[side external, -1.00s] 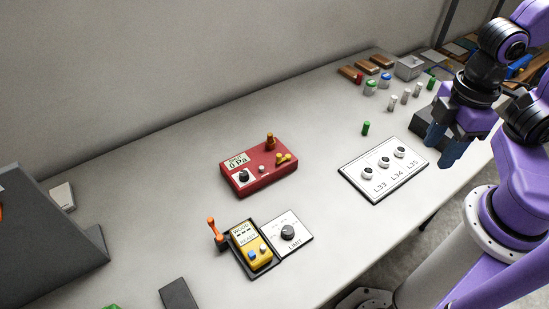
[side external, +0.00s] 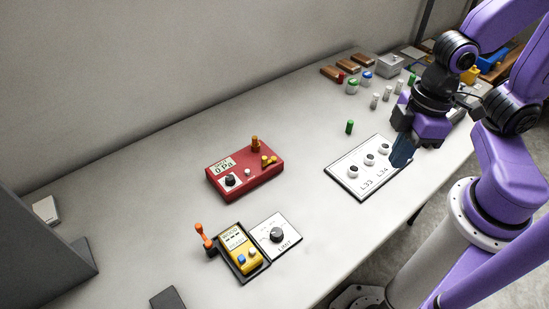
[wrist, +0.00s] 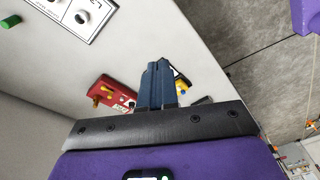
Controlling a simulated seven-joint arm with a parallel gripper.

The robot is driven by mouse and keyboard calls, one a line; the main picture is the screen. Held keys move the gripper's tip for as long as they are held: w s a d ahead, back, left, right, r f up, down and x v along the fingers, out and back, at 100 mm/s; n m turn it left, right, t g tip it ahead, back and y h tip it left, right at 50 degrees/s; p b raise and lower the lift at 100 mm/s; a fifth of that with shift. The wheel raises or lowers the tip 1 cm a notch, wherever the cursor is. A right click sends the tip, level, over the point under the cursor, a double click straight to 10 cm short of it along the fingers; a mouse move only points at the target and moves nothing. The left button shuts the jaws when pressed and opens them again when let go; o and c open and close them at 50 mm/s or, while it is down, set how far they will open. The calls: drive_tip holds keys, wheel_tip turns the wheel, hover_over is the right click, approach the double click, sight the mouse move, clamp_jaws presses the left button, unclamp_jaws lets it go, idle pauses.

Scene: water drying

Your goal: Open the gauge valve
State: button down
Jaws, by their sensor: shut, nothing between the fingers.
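The red gauge box (side external: 244,172) sits mid-table with a display reading 0 Pa, a black knob (side external: 230,180), a small white button, an orange-brown upright fitting (side external: 255,144) and a yellow valve handle (side external: 268,161). I cannot tell which fitting is the gauge valve. In the wrist view the red box (wrist: 112,91) is partly hidden behind my fingers. My gripper (side external: 401,158) is shut and empty, fingers pointing down over the right end of the white knob panel (side external: 345,185), well to the right of the red box. It also shows in the wrist view (wrist: 156,66).
A yellow meter (side external: 239,247) with an orange lever (side external: 204,238) and a white LIMIT dial plate (side external: 276,236) stand in front of the red box. A green cylinder (side external: 349,127) and several small bottles stand behind the panel. The table between panel and red box is clear.

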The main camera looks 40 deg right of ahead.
drive_tip(key=w+a+f+m+t+y, duration=0.2)
drive_tip(key=w+a+f+m+t, duration=0.15)
drive_tip(key=w+a+f, duration=0.4)
drive_tip(key=w+d+f+m+t, duration=0.3)
drive_tip(key=w+d+f+t, duration=0.1)
drive_tip(key=w, duration=0.5)
drive_tip(key=shift+w+d+f+m+t, duration=0.15)
drive_tip(key=shift+d+f+m+t, duration=0.3)
drive_tip(key=shift+f, duration=0.65)
drive_tip(key=shift+a, duration=0.15)
approach(267, 161)
wheel_tip(267, 161, down, 4)
drive_tip(key=w, duration=0.1)
drive_tip(key=w+a, duration=0.1)
drive_tip(key=w, duration=0.1)
drive_tip(key=shift+a, duration=0.2)
drive_tip(key=shift+w+a, duration=0.2)
drive_tip(key=shift+w, duration=0.25)
